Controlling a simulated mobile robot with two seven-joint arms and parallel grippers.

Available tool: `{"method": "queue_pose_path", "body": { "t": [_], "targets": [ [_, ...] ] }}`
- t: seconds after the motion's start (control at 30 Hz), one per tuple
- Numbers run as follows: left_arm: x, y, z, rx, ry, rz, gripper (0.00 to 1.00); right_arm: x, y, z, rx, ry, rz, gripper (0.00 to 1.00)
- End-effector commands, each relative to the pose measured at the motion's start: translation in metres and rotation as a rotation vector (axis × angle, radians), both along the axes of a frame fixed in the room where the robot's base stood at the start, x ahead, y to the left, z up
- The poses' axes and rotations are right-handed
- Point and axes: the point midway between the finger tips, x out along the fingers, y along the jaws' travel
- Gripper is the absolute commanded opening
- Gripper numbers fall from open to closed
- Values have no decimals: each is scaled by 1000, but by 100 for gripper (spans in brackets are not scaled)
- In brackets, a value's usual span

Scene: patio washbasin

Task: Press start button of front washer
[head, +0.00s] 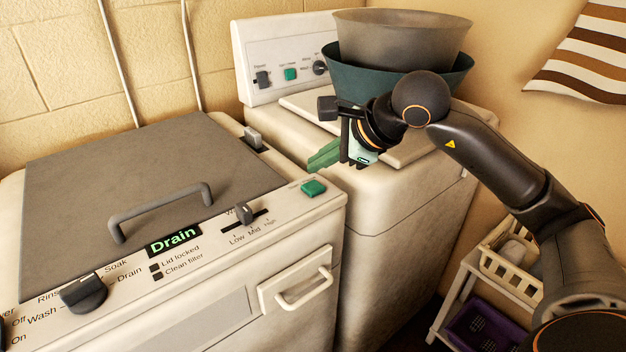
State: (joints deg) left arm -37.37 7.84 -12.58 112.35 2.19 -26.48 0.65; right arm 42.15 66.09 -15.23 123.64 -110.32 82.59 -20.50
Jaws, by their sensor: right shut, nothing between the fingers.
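The front washer (190,290) stands at the lower left with its grey lid closed. Its green button (313,187) is at the right end of the control panel, and nothing covers it. A display (174,240) on the panel reads "Drain". My right gripper (318,163) has green fingers that are shut and empty. In the picture its fingertips are just above the button, pointing left, with a visible gap between them. The exact height over the panel is hard to tell. My left gripper is not in view.
A second washer (395,210) stands behind, with its own green button (291,74). Stacked basins (402,40) sit on it, close to my right arm. The front panel also carries a dial (85,293) and a slider (244,213). A shelf (462,290) stands at the lower right.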

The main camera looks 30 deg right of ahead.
Motion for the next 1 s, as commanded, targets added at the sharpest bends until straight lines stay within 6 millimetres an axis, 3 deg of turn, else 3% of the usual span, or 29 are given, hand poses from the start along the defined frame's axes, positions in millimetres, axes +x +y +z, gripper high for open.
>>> {"method": "queue_pose_path", "body": {
  "t": [0.03, 0.2, 0.37, 0.87, 0.97, 1.0],
  "targets": [
    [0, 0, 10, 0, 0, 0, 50, 0, 0, 11, -1, 0, -1, 0],
    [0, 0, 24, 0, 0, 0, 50, 0, 0, 28, -1, 0, -1, 0],
    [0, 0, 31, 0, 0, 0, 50, 0, 0, 37, 0, 1, -1, 0],
    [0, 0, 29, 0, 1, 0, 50, 0, 1, 34, 5, 3, 3, 0],
    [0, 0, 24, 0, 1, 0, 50, -2, 20, 17, 74, 30, 46, 0],
    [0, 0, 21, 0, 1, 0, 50, -3, 36, 6, 134, 51, 79, 0]
  ]
}}
